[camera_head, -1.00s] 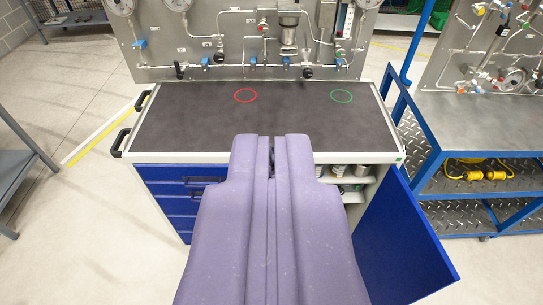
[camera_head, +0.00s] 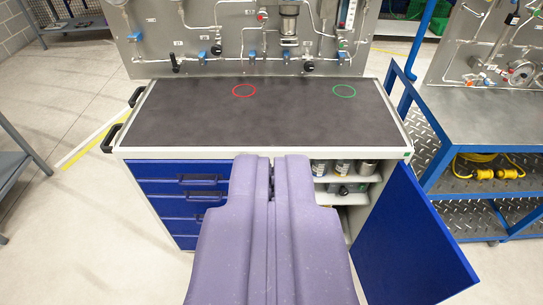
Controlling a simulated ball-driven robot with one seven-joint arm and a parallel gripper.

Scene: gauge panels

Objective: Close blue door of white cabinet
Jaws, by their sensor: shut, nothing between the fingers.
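The white cabinet (camera_head: 262,154) stands ahead with a dark top (camera_head: 270,120). Its blue door (camera_head: 412,243) is open, swung out toward me on the right side. Behind it, the shelves (camera_head: 340,180) are exposed, with several cans and jars on them. My purple gripper (camera_head: 272,165) is shut and empty. It is in front of the cabinet's middle, to the left of the door and apart from it in the picture. It hides part of the drawers and shelves.
Blue drawers (camera_head: 180,205) fill the cabinet's left side. A blue cart (camera_head: 470,120) with a yellow cable (camera_head: 488,172) stands close on the right. A gauge panel (camera_head: 240,40) rises behind the top. Floor is free at left.

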